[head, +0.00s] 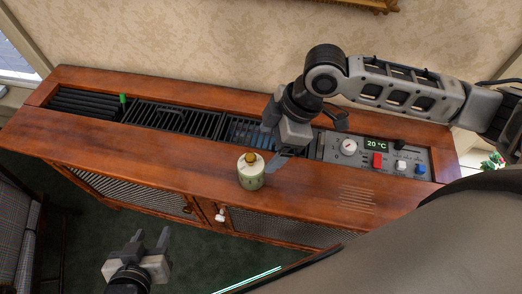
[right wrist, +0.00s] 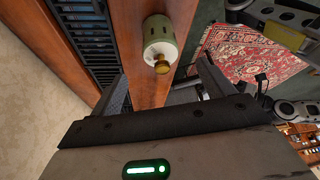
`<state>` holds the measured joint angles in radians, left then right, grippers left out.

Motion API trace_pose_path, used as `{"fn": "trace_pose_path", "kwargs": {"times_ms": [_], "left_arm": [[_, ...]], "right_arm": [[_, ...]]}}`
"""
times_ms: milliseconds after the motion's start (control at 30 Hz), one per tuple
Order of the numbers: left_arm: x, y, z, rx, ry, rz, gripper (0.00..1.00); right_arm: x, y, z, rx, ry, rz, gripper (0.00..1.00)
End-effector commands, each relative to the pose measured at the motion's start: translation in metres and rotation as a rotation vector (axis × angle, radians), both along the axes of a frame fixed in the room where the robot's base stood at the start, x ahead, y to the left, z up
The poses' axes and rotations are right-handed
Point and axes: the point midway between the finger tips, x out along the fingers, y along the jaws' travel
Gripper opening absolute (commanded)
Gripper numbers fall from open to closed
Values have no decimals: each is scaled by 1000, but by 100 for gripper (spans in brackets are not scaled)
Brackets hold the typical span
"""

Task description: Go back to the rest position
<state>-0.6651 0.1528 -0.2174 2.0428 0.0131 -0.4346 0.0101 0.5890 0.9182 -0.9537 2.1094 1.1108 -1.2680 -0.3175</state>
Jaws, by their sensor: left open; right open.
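My left gripper (head: 150,248) is at the lower left of the head view, open and empty, over the dark green carpet in front of the wooden cabinet (head: 165,155). My right gripper (head: 277,150) is open above the cabinet top, with its arm reaching in from the right. It is just right of a pale green canister (head: 250,175) with a brass knob. In the right wrist view the canister (right wrist: 160,42) stands beyond and between the two spread fingers (right wrist: 163,82). Nothing is held.
Black grilles (head: 175,118) run along the cabinet's back, with a green peg (head: 123,99) at the left. A control panel (head: 375,152) reading 20 °C is at the right, under my right arm. A grey chair (head: 15,235) stands at the left. A patterned rug (right wrist: 250,55) lies beyond.

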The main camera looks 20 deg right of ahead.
Motion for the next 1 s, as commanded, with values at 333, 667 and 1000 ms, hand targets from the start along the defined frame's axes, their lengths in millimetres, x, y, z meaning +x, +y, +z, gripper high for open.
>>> {"fn": "trace_pose_path", "kwargs": {"times_ms": [333,667,1000], "left_arm": [[3,-1,3,-5,-8,6,43],[4,-1,3,-6,-8,8,43],[4,0,3,-5,-7,8,43]], "right_arm": [[-2,-6,16,0,0,0,81],[-2,-6,16,1,0,0,81],[-24,41,3,79,-41,-51,81]]}}
